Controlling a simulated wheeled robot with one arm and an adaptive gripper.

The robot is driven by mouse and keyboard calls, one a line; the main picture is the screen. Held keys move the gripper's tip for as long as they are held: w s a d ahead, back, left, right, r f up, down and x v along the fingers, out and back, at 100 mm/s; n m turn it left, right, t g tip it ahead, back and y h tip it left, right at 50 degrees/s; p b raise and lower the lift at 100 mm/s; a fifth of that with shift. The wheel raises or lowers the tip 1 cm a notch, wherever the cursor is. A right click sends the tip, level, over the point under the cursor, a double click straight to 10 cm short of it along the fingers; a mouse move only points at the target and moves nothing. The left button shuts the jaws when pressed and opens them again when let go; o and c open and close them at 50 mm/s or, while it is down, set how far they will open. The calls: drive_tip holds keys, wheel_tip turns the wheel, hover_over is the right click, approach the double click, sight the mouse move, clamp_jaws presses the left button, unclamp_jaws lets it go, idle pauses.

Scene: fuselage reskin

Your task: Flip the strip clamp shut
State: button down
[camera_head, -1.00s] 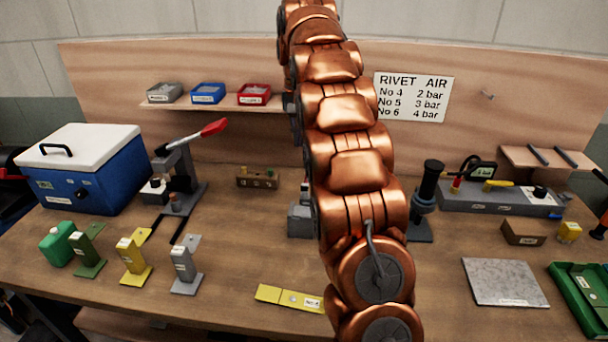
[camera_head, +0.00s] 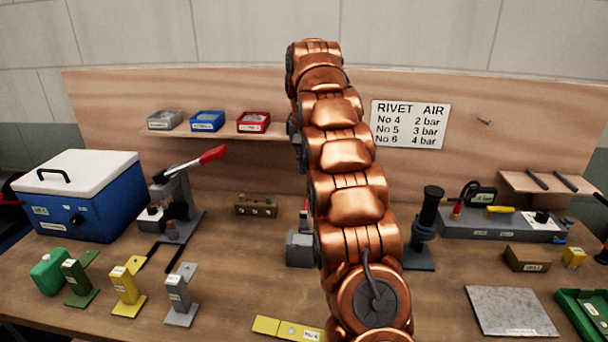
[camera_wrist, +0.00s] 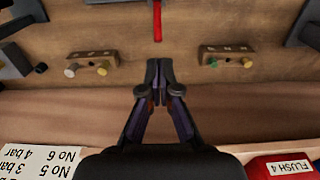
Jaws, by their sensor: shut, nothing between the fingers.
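What looks like the strip clamp is a grey block (camera_head: 299,249) with a thin red-tipped lever (camera_head: 305,204) standing up from it, on the bench just left of my arm. My arm hides its right part. In the wrist view a red lever (camera_wrist: 157,20) shows at the top centre, beside a grey piece. My gripper (camera_wrist: 158,66) is shut and empty. Its tips point toward the red lever, with a visible gap between them in the picture. My gripper does not show in the head view.
Wooden pin blocks (camera_wrist: 92,65) (camera_wrist: 227,57) flank the lever. A red bin (camera_head: 253,122) sits on the shelf behind. A press with a red handle (camera_head: 212,154) and blue cooler (camera_head: 80,200) stand left. A black-topped tool (camera_head: 428,215) stands right of my arm.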

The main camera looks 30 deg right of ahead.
drive_tip(key=b, duration=0.3)
hover_over(305, 204)
wheel_tip(305, 204, down, 4)
drive_tip(key=shift+f, duration=0.15)
drive_tip(key=shift+w+f, duration=0.1)
drive_tip(key=shift+f, duration=1.95)
drive_tip(key=shift+s+a+f+p, duration=0.25)
drive_tip(key=shift+s+a, duration=0.4)
drive_tip(key=shift+s, duration=0.1)
drive_tip(key=shift+s+a+f+p, duration=0.25)
drive_tip(key=shift+s+a, duration=0.35)
drive_tip(key=shift+s, duration=0.1)
